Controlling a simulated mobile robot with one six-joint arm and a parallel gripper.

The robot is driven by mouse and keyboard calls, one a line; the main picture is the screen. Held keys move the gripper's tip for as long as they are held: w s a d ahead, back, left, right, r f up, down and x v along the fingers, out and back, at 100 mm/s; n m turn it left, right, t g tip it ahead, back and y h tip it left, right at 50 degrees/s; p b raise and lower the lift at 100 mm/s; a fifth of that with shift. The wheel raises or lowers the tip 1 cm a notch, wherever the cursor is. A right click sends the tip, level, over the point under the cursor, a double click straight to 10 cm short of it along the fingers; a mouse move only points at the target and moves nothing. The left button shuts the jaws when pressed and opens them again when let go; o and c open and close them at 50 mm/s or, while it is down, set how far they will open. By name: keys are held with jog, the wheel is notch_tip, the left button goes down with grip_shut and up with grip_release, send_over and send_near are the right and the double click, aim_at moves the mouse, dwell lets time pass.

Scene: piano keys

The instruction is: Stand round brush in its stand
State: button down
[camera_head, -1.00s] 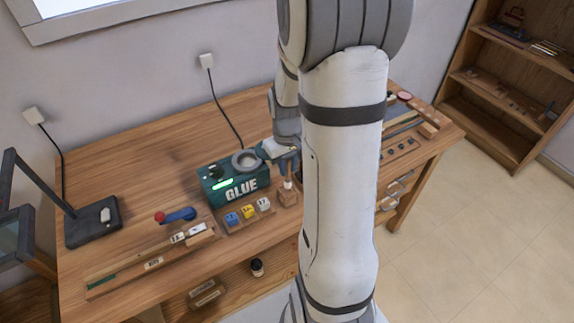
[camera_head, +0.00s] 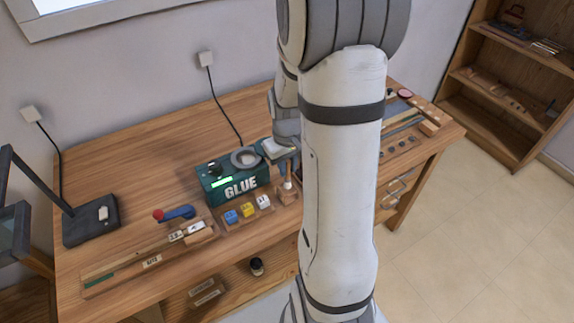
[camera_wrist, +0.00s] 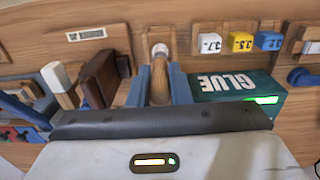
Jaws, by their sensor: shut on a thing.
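The round brush (camera_wrist: 159,82) has a wooden handle and a pale tip. It is between the two blue fingers of my gripper (camera_wrist: 158,92) in the wrist view, with its pale end pointing away from my palm. My gripper is shut on the handle. In the head view the brush (camera_head: 288,184) shows as a small pale piece at a wooden block, which looks like its stand (camera_head: 286,197). The brush looks roughly upright there. I cannot tell whether its end is inside the stand or just above it. My arm hides part of my gripper in the head view.
The green glue pot (camera_head: 236,184) stands close to the left of my gripper. Blue, yellow and white numbered blocks (camera_head: 248,210) sit in front of it. A red-and-blue tool (camera_head: 175,214) lies further left. Dark and white-ended blocks (camera_wrist: 102,75) are near my fingers in the wrist view.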

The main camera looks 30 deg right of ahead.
aim_at(288, 178)
jog(key=shift+f+b, duration=1.8)
jog(key=shift+f, duration=0.5)
dwell(1.7)
dwell(0.3)
jog(key=c, duration=1.3)
grip_release()
jog(key=shift+o, duration=0.6)
jog(key=o, duration=0.3)
jog(key=shift+r, duration=0.1)
jog(key=shift+r+p, duration=2.6)
jog(key=shift+r, duration=0.85)
